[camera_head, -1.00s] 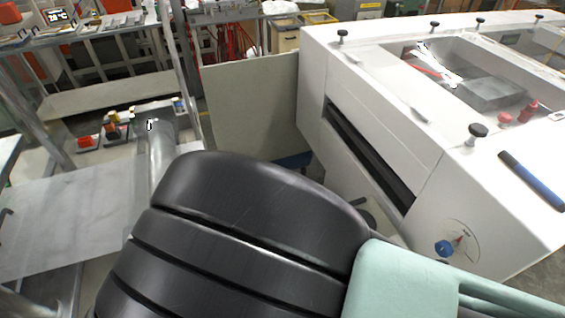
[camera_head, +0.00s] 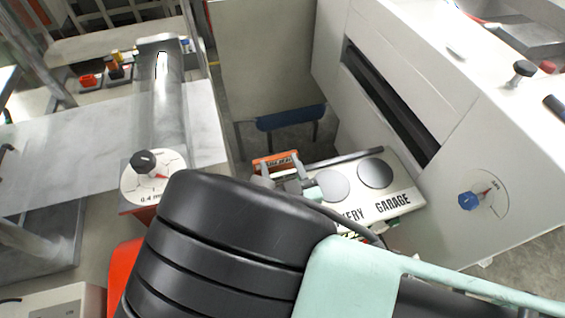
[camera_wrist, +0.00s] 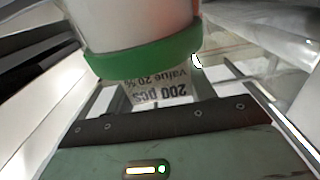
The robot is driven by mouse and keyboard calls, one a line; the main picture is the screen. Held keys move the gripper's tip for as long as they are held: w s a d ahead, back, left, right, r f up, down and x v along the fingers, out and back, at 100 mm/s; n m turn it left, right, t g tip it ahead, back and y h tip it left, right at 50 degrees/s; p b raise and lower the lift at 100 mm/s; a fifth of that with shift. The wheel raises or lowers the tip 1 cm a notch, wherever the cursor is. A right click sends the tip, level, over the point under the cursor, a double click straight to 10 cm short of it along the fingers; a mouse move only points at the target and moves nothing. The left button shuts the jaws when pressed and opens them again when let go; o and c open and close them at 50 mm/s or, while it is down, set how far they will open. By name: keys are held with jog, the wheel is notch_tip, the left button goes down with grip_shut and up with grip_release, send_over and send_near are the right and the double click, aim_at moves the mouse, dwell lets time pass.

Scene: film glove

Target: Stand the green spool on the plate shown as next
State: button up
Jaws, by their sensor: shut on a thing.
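My gripper (camera_wrist: 160,88) is shut on the green spool, a white cylinder with a green rim (camera_wrist: 145,57) at the top of the wrist view. A printed label reading "200 pcs" shows beside the rim. In the head view the gripper (camera_head: 287,178) is partly hidden behind my arm, and I cannot make out the spool there. A white board lettered "GARAGE" (camera_head: 408,212) bears two grey round plates, a left one (camera_head: 331,186) and a right one (camera_head: 375,173). Both look bare. Small yellow-green marks at the board's near edge are mostly hidden by my arm; I cannot read them.
An orange lettered thing (camera_head: 278,160) stands at the board's left end, close to the gripper. A white machine (camera_head: 410,70) with a dark slot and blue knob (camera_head: 471,201) rises at right. A roller (camera_head: 165,95) and a black-knobbed dial (camera_head: 144,162) are at left.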

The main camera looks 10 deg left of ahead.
jog(key=shift+f, duration=0.2)
jog(key=o, duration=1.4)
jog(key=shift+c, duration=0.2)
jog(key=shift+r, duration=0.15)
